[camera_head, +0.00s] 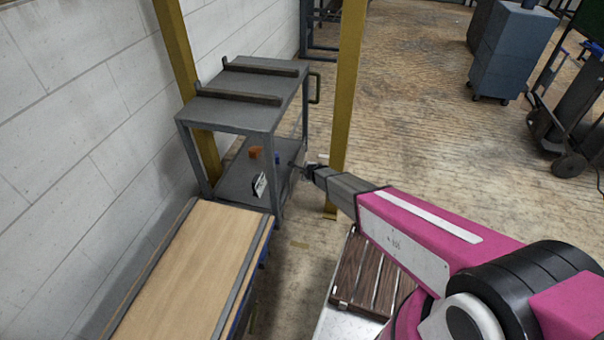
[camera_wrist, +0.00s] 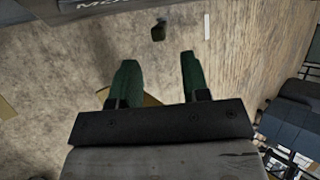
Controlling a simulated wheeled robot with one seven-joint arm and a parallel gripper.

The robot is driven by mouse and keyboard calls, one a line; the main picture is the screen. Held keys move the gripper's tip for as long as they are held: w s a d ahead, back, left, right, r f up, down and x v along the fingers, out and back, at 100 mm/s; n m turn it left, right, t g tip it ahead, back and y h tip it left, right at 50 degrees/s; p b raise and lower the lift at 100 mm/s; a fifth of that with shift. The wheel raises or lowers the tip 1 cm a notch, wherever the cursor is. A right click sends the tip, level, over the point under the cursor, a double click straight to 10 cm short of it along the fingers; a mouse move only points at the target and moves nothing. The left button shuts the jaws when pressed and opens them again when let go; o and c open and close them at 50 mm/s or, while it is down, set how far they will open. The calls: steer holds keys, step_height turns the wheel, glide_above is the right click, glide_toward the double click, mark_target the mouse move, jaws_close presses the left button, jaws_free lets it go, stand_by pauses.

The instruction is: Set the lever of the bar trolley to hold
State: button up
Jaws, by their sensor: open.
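The bar trolley (camera_head: 235,112) is a grey metal two-shelf cart against the wall in the head view, with dark bars across its top. My gripper (camera_head: 299,166) is at its right side, near the lower shelf. In the wrist view my gripper (camera_wrist: 158,62) shows two green fingers spread apart with nothing between them. A small dark piece (camera_wrist: 158,31) lies beyond the fingertips, roughly in line with the gap; it may be the lever, but I cannot tell its setting. The lever is not clearly visible in the head view.
An orange block (camera_head: 255,152) and a white label (camera_head: 260,185) show at the lower shelf. A yellow post (camera_head: 346,100) stands close to my arm. A wood-topped conveyor (camera_head: 190,270) is in front. A blue-grey cabinet (camera_head: 510,50) stands far right, with open floor between.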

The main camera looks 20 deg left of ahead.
steer(key=x, duration=0.8)
steer(key=shift+w+a+f, duration=0.15)
steer(key=shift+f, duration=0.05)
jaws_close()
